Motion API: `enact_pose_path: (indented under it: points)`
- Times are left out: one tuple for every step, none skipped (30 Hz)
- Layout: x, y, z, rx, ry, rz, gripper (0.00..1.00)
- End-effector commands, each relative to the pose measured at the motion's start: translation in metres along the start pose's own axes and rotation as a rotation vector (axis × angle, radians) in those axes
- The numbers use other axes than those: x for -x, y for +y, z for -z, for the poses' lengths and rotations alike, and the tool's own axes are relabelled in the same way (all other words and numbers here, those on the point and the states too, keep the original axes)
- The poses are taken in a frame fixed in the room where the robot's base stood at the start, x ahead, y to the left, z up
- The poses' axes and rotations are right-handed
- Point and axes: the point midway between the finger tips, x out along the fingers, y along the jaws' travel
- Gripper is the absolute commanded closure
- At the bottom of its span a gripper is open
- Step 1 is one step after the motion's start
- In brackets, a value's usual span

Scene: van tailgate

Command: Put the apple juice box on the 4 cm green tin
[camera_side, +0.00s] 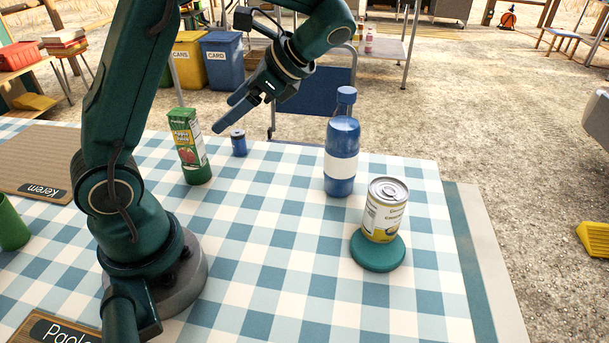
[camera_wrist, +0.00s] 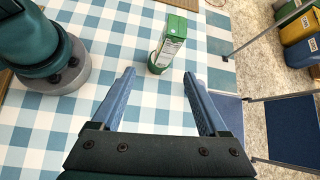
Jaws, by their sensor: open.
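The apple juice box (camera_side: 184,135) is a green and white carton with a red apple picture. It stands upright on a short green tin (camera_side: 198,175) at the back left of the table. In the wrist view the carton (camera_wrist: 172,43) rises from the green tin (camera_wrist: 155,64), beyond my fingertips. My gripper (camera_side: 234,115) is open and empty, up and to the right of the carton in the side view, apart from it. The wrist view shows its two blue fingers spread (camera_wrist: 159,75) with only tablecloth between them.
A small blue tin (camera_side: 239,143) stands right of the carton. A blue bottle (camera_side: 342,150) and a yellow-white can (camera_side: 384,212) on a teal disc (camera_side: 377,254) stand further right. A green cup (camera_side: 12,226) is at left. The middle of the checked cloth is clear.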

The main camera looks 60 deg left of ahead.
Motion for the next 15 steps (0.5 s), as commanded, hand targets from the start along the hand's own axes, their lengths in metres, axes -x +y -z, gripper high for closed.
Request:
enact_pose_path:
  points:
    - [0.004,0.009,-0.002,0.045,0.087,0.008,0.23]
    - [0.006,0.014,-0.001,0.070,0.136,0.010,0.23]
    - [0.009,0.021,0.000,0.107,0.202,0.009,0.23]
    - [0.011,0.027,0.001,0.135,0.252,0.008,0.23]
    - [0.013,0.033,0.002,0.164,0.302,0.005,0.23]
    - [0.016,0.040,0.004,0.202,0.368,-0.001,0.23]
    - [0.019,0.046,0.005,0.233,0.418,-0.007,0.23]
    - [0.021,0.052,0.006,0.263,0.467,-0.015,0.23]
    - [0.024,0.060,0.008,0.304,0.534,-0.027,0.23]
    - [0.027,0.066,0.010,0.335,0.583,-0.037,0.23]
    - [0.030,0.072,0.011,0.367,0.632,-0.049,0.23]
    - [0.033,0.080,0.013,0.409,0.697,-0.067,0.23]
    - [0.036,0.086,0.015,0.441,0.746,-0.083,0.23]
    - [0.039,0.091,0.017,0.473,0.795,-0.099,0.23]
    - [0.042,0.098,0.019,0.515,0.857,-0.122,0.23]
